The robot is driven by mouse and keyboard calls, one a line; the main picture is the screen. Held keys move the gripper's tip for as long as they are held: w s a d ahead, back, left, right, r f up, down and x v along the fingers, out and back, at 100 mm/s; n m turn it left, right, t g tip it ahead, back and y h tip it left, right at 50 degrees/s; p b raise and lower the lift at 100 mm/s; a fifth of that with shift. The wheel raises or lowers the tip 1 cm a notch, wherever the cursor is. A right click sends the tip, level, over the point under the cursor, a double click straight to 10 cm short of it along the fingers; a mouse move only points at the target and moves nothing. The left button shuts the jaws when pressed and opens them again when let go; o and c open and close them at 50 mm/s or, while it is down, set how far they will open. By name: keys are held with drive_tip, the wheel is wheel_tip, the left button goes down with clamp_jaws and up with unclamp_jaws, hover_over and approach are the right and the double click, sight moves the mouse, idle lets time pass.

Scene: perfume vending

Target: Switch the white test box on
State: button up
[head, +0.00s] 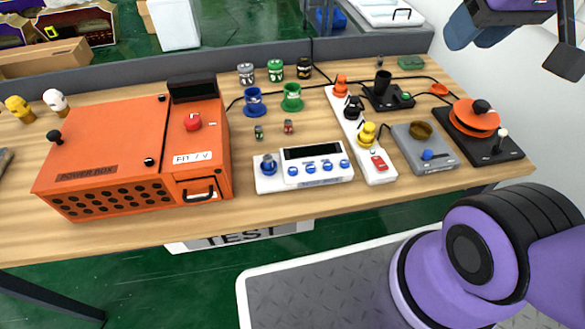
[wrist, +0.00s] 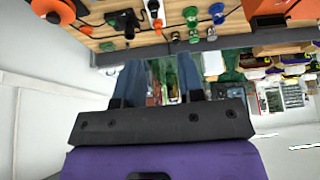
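The white test box (head: 318,177) sits near the front edge of the table in the head view. It has a dark display (head: 313,152), a row of several blue buttons along its front and a blue knob (head: 268,163) on its left end. The display looks unlit. My gripper (wrist: 160,72) is open and empty in the wrist view, its two blue fingers apart. In the head view the blue fingers show at the upper right, raised and well away from the test box. I cannot make out the test box in the wrist view.
An orange power box (head: 110,140) stands left of the test box. A white power strip (head: 375,170) with plugs and a red switch (head: 379,163) lies to its right, then a grey device (head: 428,150) and an orange-topped burner (head: 475,118). Small cups and cables lie behind.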

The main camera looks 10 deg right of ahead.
clamp_jaws()
idle(1.4)
